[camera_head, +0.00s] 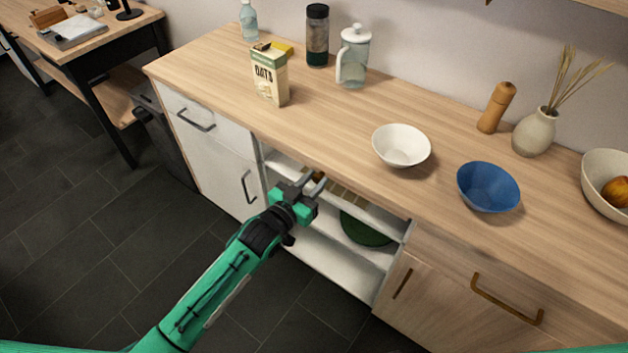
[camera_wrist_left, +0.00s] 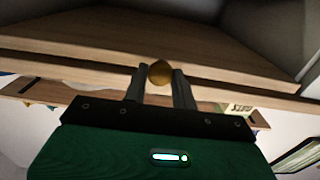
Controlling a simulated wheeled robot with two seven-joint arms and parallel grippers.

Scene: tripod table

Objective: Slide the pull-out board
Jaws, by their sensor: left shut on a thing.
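The pull-out board (camera_head: 347,193) appears as a strip of light wood in the open bay just under the counter's front edge, mostly hidden by the counter and my gripper. A round brass-coloured knob (camera_wrist_left: 160,72) shows in the left wrist view, in front of a wooden edge. My left gripper (camera_head: 311,182) reaches in from the left to the front of this bay. Its two fingers, also in the left wrist view (camera_wrist_left: 161,84), are shut on the knob, one on each side. My right gripper is in neither view.
The wooden counter (camera_head: 330,126) carries an oats carton (camera_head: 270,78), a white bowl (camera_head: 401,147) and a blue bowl (camera_head: 488,187). A green dish (camera_head: 364,229) stands on a lower shelf. The dark tiled floor (camera_head: 130,220) in front is clear.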

